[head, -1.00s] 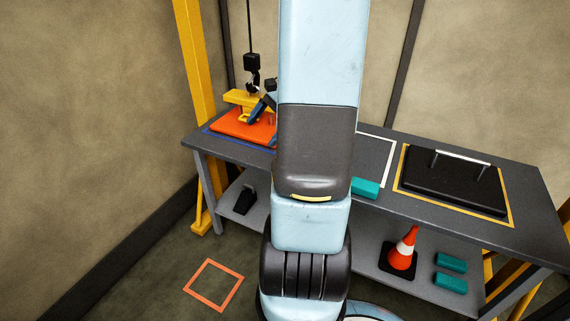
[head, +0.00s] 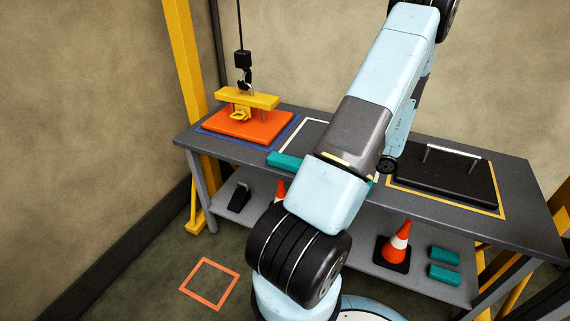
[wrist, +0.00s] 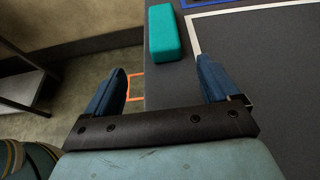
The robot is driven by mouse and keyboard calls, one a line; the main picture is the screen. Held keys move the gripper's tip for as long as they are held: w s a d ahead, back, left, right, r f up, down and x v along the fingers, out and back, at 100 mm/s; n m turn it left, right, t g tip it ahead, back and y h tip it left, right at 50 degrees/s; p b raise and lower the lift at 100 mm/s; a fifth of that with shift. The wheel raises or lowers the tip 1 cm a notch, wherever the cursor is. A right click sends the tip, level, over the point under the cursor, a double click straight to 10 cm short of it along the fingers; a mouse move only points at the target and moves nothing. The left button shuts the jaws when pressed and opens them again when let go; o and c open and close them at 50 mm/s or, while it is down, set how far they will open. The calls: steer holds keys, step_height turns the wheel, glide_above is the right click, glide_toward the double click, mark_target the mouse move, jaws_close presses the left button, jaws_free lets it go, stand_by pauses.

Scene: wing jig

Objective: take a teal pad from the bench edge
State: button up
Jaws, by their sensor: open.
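A teal pad (head: 285,161) lies on the front edge of the bench top, left of my arm in the head view. A teal sliver at the bench edge right of my arm looks like a second pad, mostly hidden. The wrist view shows a teal pad (wrist: 165,33) along the bench edge, beyond my fingertips and between them in the picture. My gripper (wrist: 161,66) is open and empty, its blue fingers wide apart and not touching the pad. My gripper is hidden behind my arm in the head view.
An orange panel (head: 228,127) sits at the bench's left end under a yellow hoist beam (head: 248,98). A black handled panel (head: 440,181) lies at the right. The lower shelf holds a cone (head: 396,245) and two teal pads (head: 444,256) (head: 443,274).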

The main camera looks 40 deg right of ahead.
mark_target(297, 161)
steer(key=shift+w+f, duration=0.15)
steer(key=shift+f, duration=0.1)
steer(key=x, duration=0.7)
steer(key=shift+w+a+f, duration=0.1)
steer(key=shift+w+a, duration=0.05)
steer(key=shift+w, duration=0.2)
steer(key=shift+d+x, duration=0.2)
steer(key=shift+x, duration=2.5)
steer(key=shift+w, duration=0.2)
steer(key=shift+c, duration=0.4)
steer(key=c, duration=1)
steer(key=shift+r, duration=0.3)
